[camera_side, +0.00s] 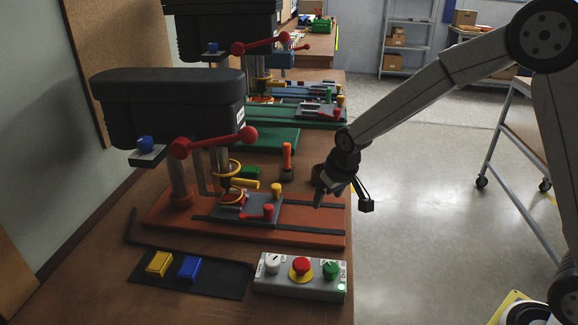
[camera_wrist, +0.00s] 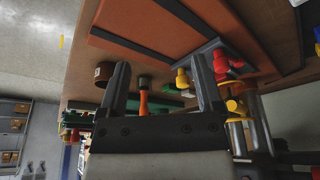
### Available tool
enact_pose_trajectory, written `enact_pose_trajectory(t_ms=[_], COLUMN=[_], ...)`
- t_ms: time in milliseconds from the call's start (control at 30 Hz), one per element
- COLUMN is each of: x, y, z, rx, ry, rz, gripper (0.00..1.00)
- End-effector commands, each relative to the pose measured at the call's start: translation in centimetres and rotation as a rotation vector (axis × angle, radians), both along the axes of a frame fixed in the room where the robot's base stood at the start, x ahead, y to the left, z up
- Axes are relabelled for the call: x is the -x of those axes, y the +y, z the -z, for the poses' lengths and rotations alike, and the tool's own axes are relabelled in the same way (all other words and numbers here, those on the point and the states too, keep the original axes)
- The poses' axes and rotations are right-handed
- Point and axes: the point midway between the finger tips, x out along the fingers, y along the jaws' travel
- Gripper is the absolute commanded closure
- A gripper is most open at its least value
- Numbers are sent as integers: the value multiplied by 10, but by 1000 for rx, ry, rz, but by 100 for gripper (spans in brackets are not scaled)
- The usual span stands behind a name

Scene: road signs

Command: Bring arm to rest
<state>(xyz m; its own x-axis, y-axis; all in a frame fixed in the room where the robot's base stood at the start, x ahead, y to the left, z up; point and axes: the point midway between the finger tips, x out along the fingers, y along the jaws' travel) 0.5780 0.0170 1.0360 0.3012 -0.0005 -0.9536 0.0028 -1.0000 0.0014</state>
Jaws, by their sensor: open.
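My gripper (camera_side: 325,192) hangs at the right edge of the wooden bench (camera_side: 95,270), in the air beside the orange machine base. In the wrist view its two fingers (camera_wrist: 160,88) stand wide apart with nothing between them that they touch. My arm reaches in from the right in the side view, bent at the elbow and sloping down to the left.
A drill press (camera_side: 170,110) stands on an orange base (camera_side: 300,222) left of my gripper. An orange-handled tool (camera_side: 287,160) stands behind it. A control box (camera_side: 300,276) and a black mat (camera_side: 190,276) lie in front.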

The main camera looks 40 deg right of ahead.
Motion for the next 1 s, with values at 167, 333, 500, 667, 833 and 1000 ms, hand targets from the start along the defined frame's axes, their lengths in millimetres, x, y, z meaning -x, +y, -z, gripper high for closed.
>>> enact_pose_trajectory(t_ms=[167, 333, 500, 667, 833, 1000], x=[53, 105, 151, 178, 187, 187], y=[-7, -11, -15, -16, -17, -17], z=[-6, -6, -3, 1, 2, 2], rx=[-1, -1, -1, -1, -1, -2], ry=[20, 41, 59, 70, 74, 75], rz=[3, 3, 3, 4, 3, 3], gripper=[15, 15, 15, 15, 15, 15])
